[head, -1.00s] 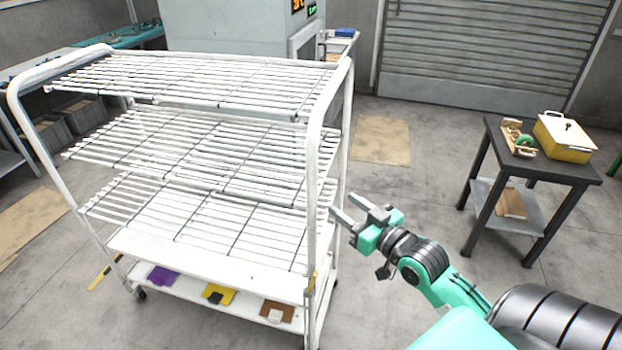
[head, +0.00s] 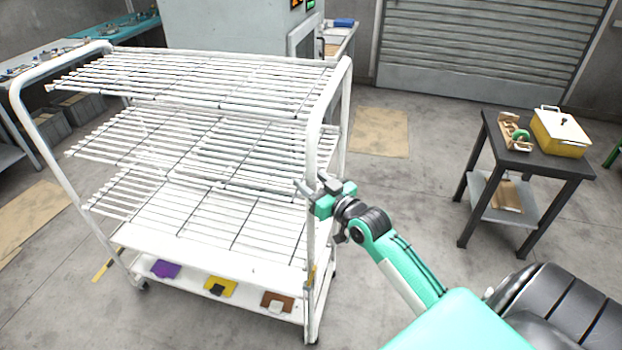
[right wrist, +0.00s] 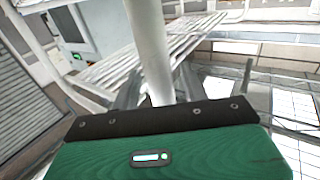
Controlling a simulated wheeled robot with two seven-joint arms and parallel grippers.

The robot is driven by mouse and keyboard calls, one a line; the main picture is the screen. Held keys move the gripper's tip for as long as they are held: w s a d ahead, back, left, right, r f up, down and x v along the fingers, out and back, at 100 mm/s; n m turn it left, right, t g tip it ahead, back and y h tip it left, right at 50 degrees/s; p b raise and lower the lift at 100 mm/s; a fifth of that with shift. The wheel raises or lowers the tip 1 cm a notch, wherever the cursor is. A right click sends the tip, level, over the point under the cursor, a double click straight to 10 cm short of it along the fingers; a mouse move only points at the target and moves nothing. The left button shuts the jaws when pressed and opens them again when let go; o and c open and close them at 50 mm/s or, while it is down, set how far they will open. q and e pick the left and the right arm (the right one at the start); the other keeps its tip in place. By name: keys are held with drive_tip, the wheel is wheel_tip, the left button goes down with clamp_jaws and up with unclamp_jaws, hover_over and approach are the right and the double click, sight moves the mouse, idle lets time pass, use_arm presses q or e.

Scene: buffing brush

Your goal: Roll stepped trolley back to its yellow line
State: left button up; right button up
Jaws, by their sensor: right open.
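The stepped trolley (head: 140,234) is a white wire-shelf rack on casters, filling the left and middle of the head view. A yellow line (head: 106,266) shows on the floor by its lower left corner, partly hidden by the trolley. My right gripper (head: 312,186) is open at the trolley's right front upright. In the right wrist view the white upright (right wrist: 150,50) passes between the two spread fingers (right wrist: 158,90); I cannot tell whether they touch it. My left gripper is out of view.
Purple, yellow and brown pieces (head: 165,269) lie on the trolley's bottom shelf. A dark side table (head: 540,165) with a yellow box (head: 560,135) stands at the right. A grey cabinet (head: 225,28) and workbench (head: 90,52) are behind.

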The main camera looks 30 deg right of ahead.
drive_tip(key=shift+c, duration=0.3)
clamp_jaws()
drive_tip(key=shift+w+a+r, duration=0.1)
drive_tip(key=shift+w+a, duration=0.2)
drive_tip(key=shift+w, duration=0.05)
drive_tip(key=w+a+b, duration=0.3)
drive_tip(key=w+a, duration=1.7)
drive_tip(key=w, duration=0.3)
drive_tip(key=shift+w+a+b, duration=0.15)
drive_tip(key=shift+w+b, duration=0.15)
drive_tip(key=shift+w, duration=0.1)
drive_tip(key=shift+r, duration=0.15)
